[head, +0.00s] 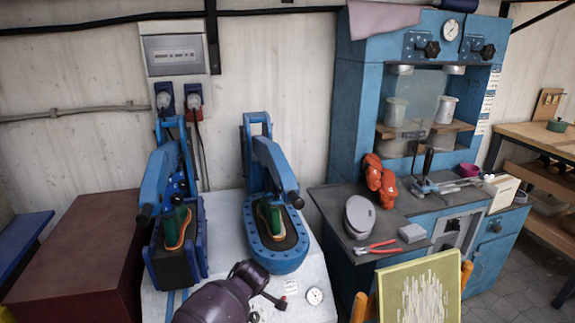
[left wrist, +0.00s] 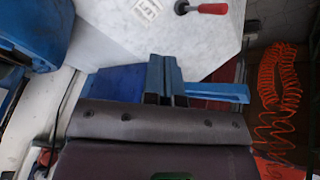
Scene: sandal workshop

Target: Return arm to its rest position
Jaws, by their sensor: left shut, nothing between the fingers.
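The purple arm part (head: 222,298) at the bottom of the head view is mine, in front of the pale machine table. In the left wrist view my left gripper (left wrist: 167,72) shows two blue-grey fingers close together, shut with nothing between them. Its tips point toward the edge of a pale marbled tabletop (left wrist: 170,35). The fingers are not clearly visible in the head view. My right gripper is in neither view.
Two blue presses (head: 180,165) (head: 275,150) hold green-and-tan sandal forms on the pale table (head: 318,275). A big blue machine (head: 345,115) and a grey bench (head: 330,205) with red pliers (head: 376,246) stand right. An orange coiled hose (left wrist: 277,85) hangs right in the wrist view.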

